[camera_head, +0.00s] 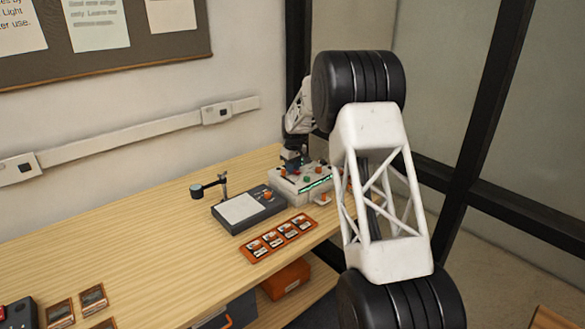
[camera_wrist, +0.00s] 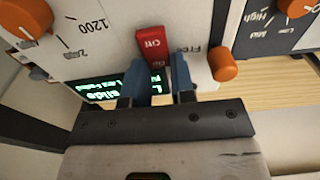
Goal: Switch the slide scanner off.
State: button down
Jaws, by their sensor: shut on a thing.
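The slide scanner (camera_head: 300,186) is a pale box with a green-lit display and small coloured controls at the back right of the wooden table. In the wrist view its panel (camera_wrist: 95,55) fills much of the picture, with a red switch (camera_wrist: 149,45) bearing small white lettering. The fingers cover part of the green-lit display (camera_wrist: 100,92). In the head view my gripper (camera_head: 292,160) is small above the scanner, and its fingertips' contact is unclear.
Orange knobs sit left (camera_wrist: 28,18) and right (camera_wrist: 223,64) of the switch. A dark device with a pale top (camera_head: 243,210) and an orange tray of slides (camera_head: 280,238) stand close in front. An orange bin (camera_head: 285,278) is below the table. The table's left middle is mostly clear.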

jog(key=shift+s+t+y, duration=0.1)
jog(key=shift+t+y, duration=0.2)
jog(key=shift+s+d+r+t+y, duration=0.1)
jog(key=shift+d+r+t+y, duration=0.1)
jog(key=shift+t+y, duration=0.35)
jog(key=shift+s+d+r+t+y, duration=0.1)
jog(key=shift+r+t+y, duration=0.05)
jog(key=shift+t+y, duration=0.4)
jog(key=c, duration=1)
grip_release()
jog(key=shift+o, duration=0.2)
jog(key=v, duration=0.7)
jog(key=shift+s+r, duration=0.2)
jog(key=shift+r, duration=0.1)
jog(key=shift+d, duration=0.15)
